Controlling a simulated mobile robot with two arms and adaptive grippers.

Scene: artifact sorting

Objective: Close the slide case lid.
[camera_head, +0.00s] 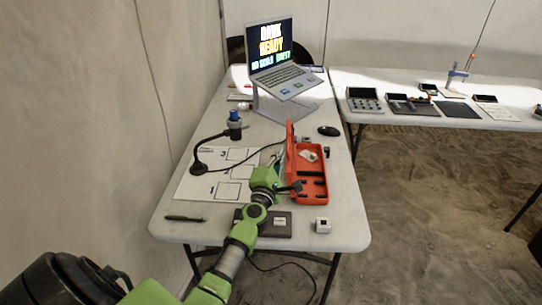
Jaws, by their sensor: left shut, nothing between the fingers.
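The slide case (320,190) is an orange-red box lying on the front table, with dark slots inside and a small white piece in its upper part. Its lid (290,145) stands up along the left side, so the case is open. My left arm reaches in from the lower left. My left gripper (295,187) is shut and empty at the lower left of the case, by the lower end of the lid. It hides part of the lid and the near left edge; I cannot tell whether it touches them. My right gripper is out of view.
A laptop (280,77) on a stand is at the back. A mouse (328,131), a small white block (323,226), a dark flat plate (275,222) and a pen (185,218) lie around.

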